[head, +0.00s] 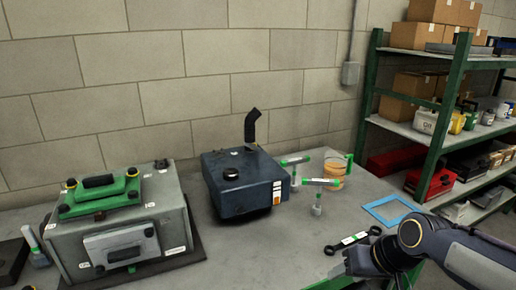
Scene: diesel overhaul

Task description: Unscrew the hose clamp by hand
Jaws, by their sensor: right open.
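A black bent hose (251,127) rises behind the dark blue tank (238,178) near the middle of the bench. I cannot make out a separate hose clamp on it at this size. My right gripper (352,264) is low at the right front of the bench, well apart from the hose and tank. Its jaws are small and dark here; it is open, with nothing seen between them. My left gripper is not in view.
A grey metal case (172,209) with green handles stands at the left. Green-and-white T-handled tools (318,182), an orange-filled jug (334,172), a dark spanner (354,240) and a blue frame (391,211) lie to the right. Loaded green shelving (432,150) stands beyond.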

